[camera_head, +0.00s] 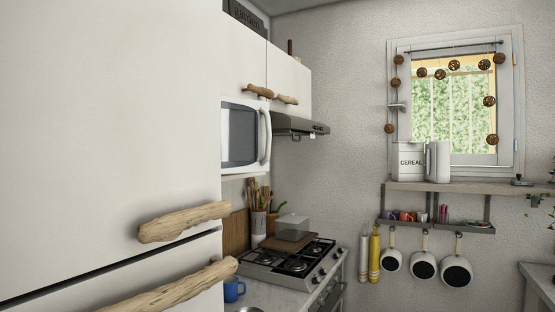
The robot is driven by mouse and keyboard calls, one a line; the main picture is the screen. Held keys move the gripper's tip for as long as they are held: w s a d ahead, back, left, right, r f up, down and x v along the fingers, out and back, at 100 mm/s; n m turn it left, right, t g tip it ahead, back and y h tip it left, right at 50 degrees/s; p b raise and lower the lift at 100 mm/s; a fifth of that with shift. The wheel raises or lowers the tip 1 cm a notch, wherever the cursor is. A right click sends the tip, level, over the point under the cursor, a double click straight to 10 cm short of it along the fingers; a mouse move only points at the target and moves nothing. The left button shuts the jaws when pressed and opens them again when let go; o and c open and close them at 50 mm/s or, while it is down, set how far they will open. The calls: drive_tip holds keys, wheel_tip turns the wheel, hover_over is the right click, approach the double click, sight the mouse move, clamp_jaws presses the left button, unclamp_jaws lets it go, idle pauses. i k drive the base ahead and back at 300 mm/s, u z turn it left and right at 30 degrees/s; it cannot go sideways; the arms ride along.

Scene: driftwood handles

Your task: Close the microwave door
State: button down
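The white microwave (240,136) sits in the wall unit left of centre, past the tall white cabinet. Its door, with a dark window (238,134) and a curved white handle (265,138), faces right and towards me. The door looks flush with the body, but the near cabinet hides its left side, so I cannot tell for sure whether it is fully shut. My gripper is not in view.
A tall white cabinet (110,100) with driftwood handles (184,221) fills the left foreground. Below the microwave are a counter with a blue mug (233,290), a utensil holder (258,222) and a gas hob (290,262). A range hood (296,125) is to its right.

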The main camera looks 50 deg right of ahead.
sight(246, 134)
drive_tip(key=u, duration=2.9)
drive_tip(key=k, duration=1.2)
drive_tip(key=z, duration=0.45)
